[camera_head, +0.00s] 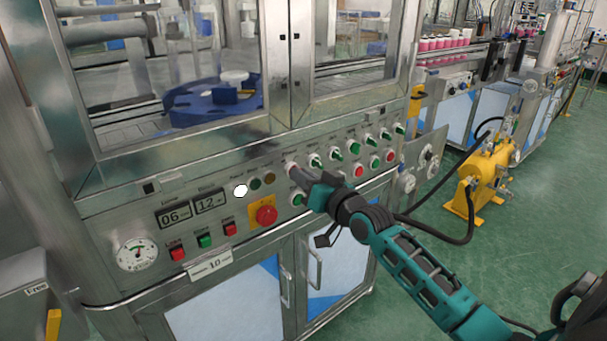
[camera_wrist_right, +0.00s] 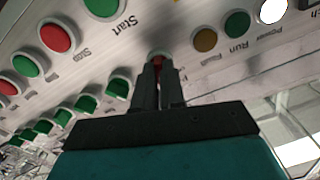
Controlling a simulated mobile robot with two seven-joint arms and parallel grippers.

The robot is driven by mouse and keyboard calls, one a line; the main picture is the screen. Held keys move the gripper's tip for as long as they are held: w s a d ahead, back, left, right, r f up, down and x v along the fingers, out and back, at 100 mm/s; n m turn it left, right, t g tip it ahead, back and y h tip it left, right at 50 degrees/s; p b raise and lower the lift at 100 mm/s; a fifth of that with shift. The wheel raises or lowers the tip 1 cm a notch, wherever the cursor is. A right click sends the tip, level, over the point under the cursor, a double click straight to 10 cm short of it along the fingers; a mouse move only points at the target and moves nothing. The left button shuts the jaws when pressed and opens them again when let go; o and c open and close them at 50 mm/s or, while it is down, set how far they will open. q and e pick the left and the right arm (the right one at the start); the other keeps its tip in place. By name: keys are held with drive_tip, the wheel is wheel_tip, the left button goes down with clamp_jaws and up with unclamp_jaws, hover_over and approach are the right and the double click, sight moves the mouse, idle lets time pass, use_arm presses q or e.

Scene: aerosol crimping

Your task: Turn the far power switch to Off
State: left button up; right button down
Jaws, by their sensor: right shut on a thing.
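A rotary power switch (camera_wrist_right: 158,60) with a red part sits at the left end of the upper row of knobs on the steel control panel (camera_head: 125,215). My right gripper (camera_head: 291,167) reaches it from the lower right, and its fingers are closed around the knob. In the right wrist view the two dark fingertips of my right gripper (camera_wrist_right: 159,66) are on either side of the red part. The fingers hide much of the switch and its label, so its exact angle is hard to tell. My left gripper is not in view.
A white lit lamp (camera_head: 240,190) sits left of the switch. Several green-handled knobs run to its right, with green and red push buttons below. A red emergency stop (camera_head: 266,215) on a yellow plate is lower left. A yellow tank (camera_head: 487,175) stands on the floor at right.

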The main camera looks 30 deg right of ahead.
use_arm(q)
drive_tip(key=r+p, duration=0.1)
drive_tip(key=p, duration=0.1)
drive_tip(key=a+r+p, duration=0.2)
drive_tip(key=p, duration=0.1)
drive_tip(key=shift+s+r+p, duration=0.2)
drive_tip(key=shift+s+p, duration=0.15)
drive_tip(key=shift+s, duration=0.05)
use_arm(e)
drive_tip(key=n, duration=0.9)
drive_tip(key=shift+n, duration=0.3)
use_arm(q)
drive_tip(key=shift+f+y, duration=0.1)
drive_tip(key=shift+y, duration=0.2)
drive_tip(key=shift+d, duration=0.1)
use_arm(e)
drive_tip(key=c, duration=1.2)
unclamp_jaws()
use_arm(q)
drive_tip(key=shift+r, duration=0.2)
use_arm(e)
drive_tip(key=shift+s, duration=0.1)
